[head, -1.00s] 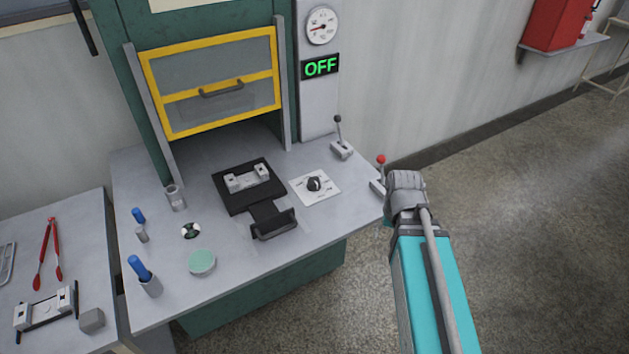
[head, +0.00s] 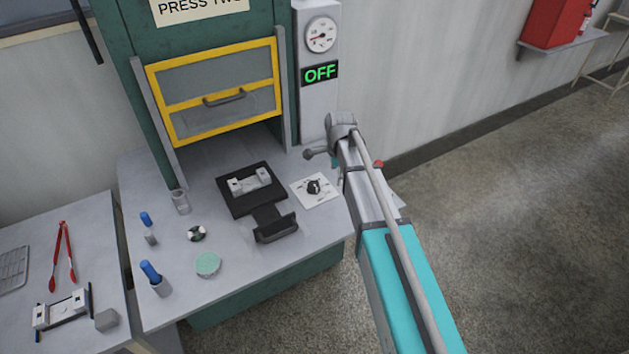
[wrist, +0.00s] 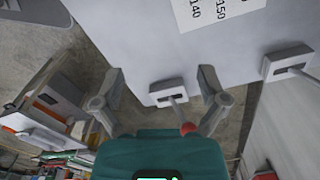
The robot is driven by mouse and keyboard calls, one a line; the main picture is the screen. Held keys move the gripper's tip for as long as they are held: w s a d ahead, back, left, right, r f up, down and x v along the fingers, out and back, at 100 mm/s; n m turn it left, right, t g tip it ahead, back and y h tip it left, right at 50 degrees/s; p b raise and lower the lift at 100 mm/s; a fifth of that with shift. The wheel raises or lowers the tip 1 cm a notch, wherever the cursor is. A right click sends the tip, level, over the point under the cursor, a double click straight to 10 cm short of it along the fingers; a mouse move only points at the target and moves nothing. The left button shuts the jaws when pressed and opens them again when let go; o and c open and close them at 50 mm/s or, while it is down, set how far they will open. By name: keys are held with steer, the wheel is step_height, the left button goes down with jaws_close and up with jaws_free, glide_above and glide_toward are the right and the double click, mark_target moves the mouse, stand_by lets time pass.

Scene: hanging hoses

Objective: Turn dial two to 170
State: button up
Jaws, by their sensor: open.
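The dial (head: 314,187) is a black knob on a white marked plate, right of the black slide on the press table. Its setting is too small to read. In the wrist view, only a corner of the dial's plate (wrist: 213,8) shows at the top, with 140 and 150 printed on it; the knob is out of that view. My gripper (wrist: 160,100) is open. Its fingers are spread on either side of a red-tipped lever (wrist: 172,102), and contact cannot be judged. My arm hides most of the gripper in the head view.
A second lever base (wrist: 287,65) is to the right in the wrist view. The press has a yellow-framed guard (head: 213,90), a gauge (head: 321,35) and a green OFF display (head: 320,73). Blue-handled tools and a green round item (head: 208,264) stand at the table's left.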

mark_target(314, 183)
steer(key=w+a+r+m+p, duration=0.2)
steer(key=w+a+m, duration=0.3)
steer(key=w+a, duration=0.1)
steer(key=shift+a+r, duration=0.25)
steer(key=shift+a, duration=0.6)
steer(key=shift+f, duration=0.15)
step_height(314, 183, down, 14)
steer(key=b, duration=1.3)
steer(key=shift+r+b, duration=0.25)
steer(key=shift+b, duration=0.15)
steer(key=shift+d, duration=0.1)
steer(key=c, duration=1.1)
